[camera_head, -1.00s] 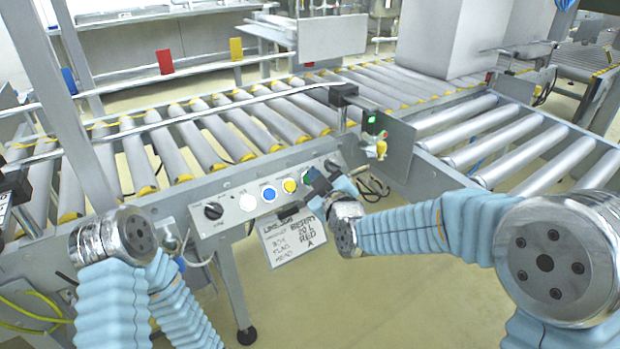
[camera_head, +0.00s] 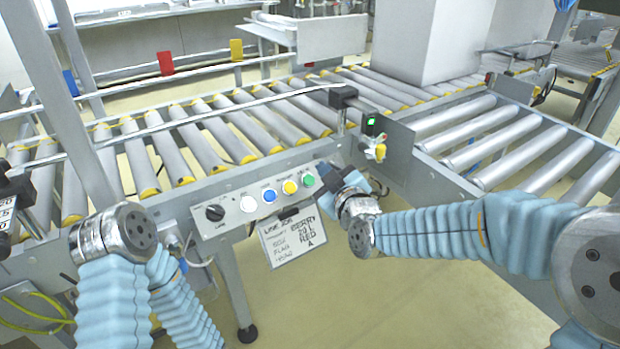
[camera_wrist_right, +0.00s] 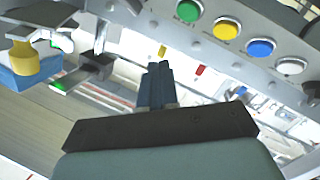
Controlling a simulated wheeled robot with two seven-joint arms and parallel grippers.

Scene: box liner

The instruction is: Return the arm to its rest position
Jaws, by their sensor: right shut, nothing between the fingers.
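My right gripper (camera_head: 327,170) is in front of the control panel (camera_head: 232,222), close to its right end. The gripper is apart from the green button (camera_head: 309,180), which shows uncovered. In the right wrist view the dark fingers (camera_wrist_right: 159,76) are together with nothing between them, and the buttons lie above and to the right of them. My right arm reaches in from the right with its forearm nearly level. My left arm is folded at the lower left, and its gripper is not seen.
A white sign (camera_head: 292,237) hangs below the panel. The roller conveyor (camera_head: 200,148) runs behind it, with a bracket and green light (camera_head: 371,121) near the gripper. A white block (camera_head: 425,40) stands at the back. Open floor (camera_head: 400,300) lies below my right forearm.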

